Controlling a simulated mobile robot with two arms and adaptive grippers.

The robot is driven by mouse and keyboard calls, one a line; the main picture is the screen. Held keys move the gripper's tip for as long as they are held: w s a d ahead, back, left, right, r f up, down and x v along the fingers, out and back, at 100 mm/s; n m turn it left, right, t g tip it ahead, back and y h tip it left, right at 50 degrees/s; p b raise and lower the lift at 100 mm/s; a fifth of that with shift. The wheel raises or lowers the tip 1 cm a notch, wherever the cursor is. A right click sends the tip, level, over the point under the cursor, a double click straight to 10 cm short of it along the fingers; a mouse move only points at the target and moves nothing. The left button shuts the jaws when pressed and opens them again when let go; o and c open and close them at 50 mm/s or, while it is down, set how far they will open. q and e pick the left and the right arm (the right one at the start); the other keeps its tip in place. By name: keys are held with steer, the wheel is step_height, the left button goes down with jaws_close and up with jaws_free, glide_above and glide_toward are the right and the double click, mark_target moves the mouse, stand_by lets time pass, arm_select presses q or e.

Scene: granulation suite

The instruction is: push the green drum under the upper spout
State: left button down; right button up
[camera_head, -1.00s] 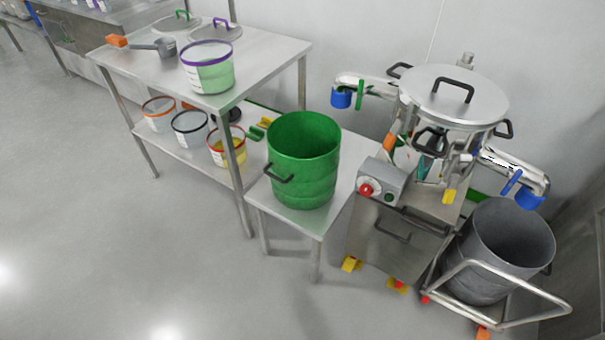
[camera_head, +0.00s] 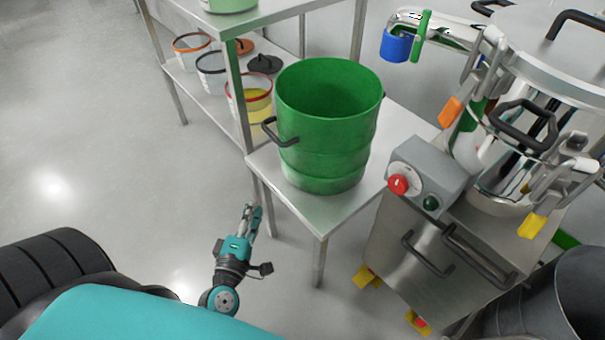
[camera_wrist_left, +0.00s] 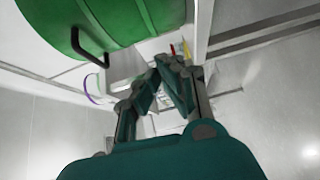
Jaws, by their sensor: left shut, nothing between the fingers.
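The green drum (camera_head: 325,125) stands upright and open-topped on a low steel table (camera_head: 315,215), with a black handle on its left side. The upper spout (camera_head: 400,42), a steel pipe with a blue end, is at the upper right, beyond the drum and to its right. The drum is not beneath it. My left gripper (camera_head: 250,212) is shut and empty, in front of the table and below the drum's level, apart from both. In the left wrist view the shut fingers (camera_wrist_left: 165,65) show with the green drum (camera_wrist_left: 110,20) at the upper left. My right gripper is not seen.
The steel machine (camera_head: 430,235) with a control box (camera_head: 425,172) stands right of the table. A grey drum (camera_head: 570,290) is at the lower right. A shelf (camera_head: 205,105) with several small tubs is left of the green drum. The floor in front is clear.

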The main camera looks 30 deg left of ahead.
arm_select(q)
steer(key=shift+n, duration=0.3)
steer(key=shift+w+d+r+x, duration=0.15)
steer(key=shift+d+x, duration=0.3)
steer(key=shift+x, duration=1.7)
steer(key=shift+w+d+r+x, duration=0.1)
steer(key=shift+d+x, duration=0.35)
steer(key=shift+x, duration=1.75)
steer(key=shift+w+d+r+x, duration=0.15)
steer(key=shift+d+x, duration=0.25)
steer(key=shift+x, duration=1.75)
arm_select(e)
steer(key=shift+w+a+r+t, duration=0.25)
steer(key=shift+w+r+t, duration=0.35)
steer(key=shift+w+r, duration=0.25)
arm_select(q)
steer(key=shift+w, duration=0.1)
